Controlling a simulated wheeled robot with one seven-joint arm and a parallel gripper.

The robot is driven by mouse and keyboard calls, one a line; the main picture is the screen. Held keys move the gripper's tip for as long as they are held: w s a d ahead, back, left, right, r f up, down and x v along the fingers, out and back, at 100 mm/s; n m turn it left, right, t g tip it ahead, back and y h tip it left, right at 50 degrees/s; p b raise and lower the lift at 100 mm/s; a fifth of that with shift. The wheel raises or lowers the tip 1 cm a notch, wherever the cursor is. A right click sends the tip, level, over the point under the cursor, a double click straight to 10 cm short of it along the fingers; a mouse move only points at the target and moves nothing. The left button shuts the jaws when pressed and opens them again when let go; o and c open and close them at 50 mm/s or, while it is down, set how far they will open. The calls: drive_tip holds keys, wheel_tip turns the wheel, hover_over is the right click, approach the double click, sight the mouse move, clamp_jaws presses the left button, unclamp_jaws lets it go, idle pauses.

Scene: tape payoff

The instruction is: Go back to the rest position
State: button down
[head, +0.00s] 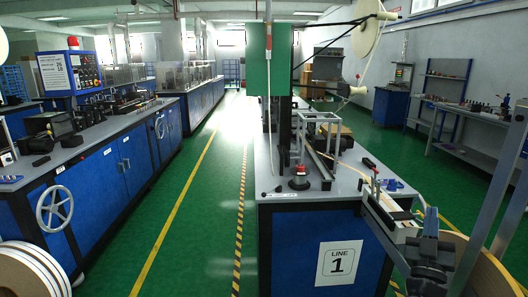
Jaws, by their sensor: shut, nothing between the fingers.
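My gripper does not show in the head view, and no arm of mine can be made out with certainty. The workbench marked "LINE 1" (312,225) stands right of centre, with a grey top and blue sides. A slanted guide (388,218) sticks out from its front right corner. Pale tape runs along it toward a large tan reel (492,277) at the bottom right, cut by the picture edge. A dark clamp-like part with a blue-grey top (430,258) stands before the reel; I cannot tell what it is.
A clear green aisle (205,215) with yellow lines lies left of the workbench. Blue cabinets (108,175) line the left side, one with a handwheel (55,207). White reels (30,272) sit at the lower left. Grey slanted posts (483,205) and a shelf bench (470,146) are at right.

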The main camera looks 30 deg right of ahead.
drive_tip(key=s+a+f+n+t+y, duration=0.25)
drive_tip(key=a+y, duration=0.25)
drive_tip(key=a, duration=0.3)
drive_tip(key=s+a+f+n+t+y, duration=0.2)
drive_tip(key=s+a+n+y, duration=0.15)
drive_tip(key=a+y, duration=0.3)
drive_tip(key=s+a+f+n+t+y, duration=0.25)
drive_tip(key=a+y, duration=0.25)
drive_tip(key=a, duration=0.4)
drive_tip(key=s+a+r+g+y, duration=0.2)
drive_tip(key=s+a+g+y, duration=0.3)
drive_tip(key=s+a, duration=0.9)
drive_tip(key=a, duration=0.2)
drive_tip(key=shift+a, duration=0.4)
drive_tip(key=shift+m+y, duration=0.25)
